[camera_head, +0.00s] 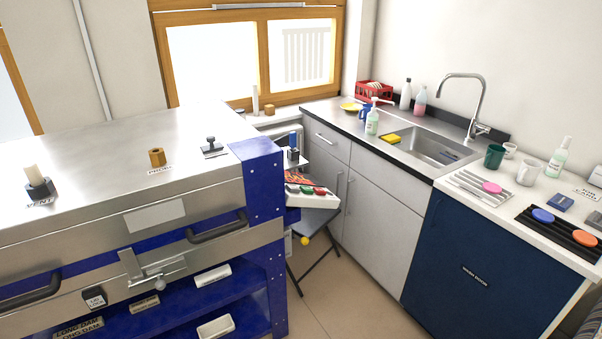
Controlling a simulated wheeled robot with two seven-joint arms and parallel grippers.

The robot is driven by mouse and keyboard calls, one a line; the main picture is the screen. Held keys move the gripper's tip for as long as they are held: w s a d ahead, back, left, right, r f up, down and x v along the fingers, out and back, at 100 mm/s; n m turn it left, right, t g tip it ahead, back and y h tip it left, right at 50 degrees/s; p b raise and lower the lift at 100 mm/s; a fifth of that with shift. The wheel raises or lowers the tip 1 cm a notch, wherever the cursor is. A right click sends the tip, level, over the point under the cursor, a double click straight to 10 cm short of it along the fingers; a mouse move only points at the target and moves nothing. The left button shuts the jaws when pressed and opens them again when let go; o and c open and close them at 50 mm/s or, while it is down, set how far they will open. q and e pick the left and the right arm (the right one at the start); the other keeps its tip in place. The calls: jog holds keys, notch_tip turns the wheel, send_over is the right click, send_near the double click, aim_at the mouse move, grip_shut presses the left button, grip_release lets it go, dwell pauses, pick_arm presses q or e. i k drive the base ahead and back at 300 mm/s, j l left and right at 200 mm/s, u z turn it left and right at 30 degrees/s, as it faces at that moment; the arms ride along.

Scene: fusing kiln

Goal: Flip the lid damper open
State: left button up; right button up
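The kiln's broad metal lid (110,130) fills the left of the head view and is down on the blue kiln body (262,180). Near its right end sits a small dark fitting with a knob (210,144) on a flat plate, which looks like the damper; its label is too small to read and I cannot tell whether it is open. A pale peg in a dark base (38,183) stands upright by a label reading VENT. A brass hexagonal plug (157,157) stands between them, with its own label. Neither gripper is in view.
Two dark handles (217,228) and a metal latch (150,270) stick out of the kiln's front. A small stand with a control box (310,195) is beside its right end. A counter with a sink (430,145) runs along the right. The lid top is mostly clear.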

aim_at(213, 145)
jog(key=i+l, duration=0.1)
jog(key=i, duration=1.75)
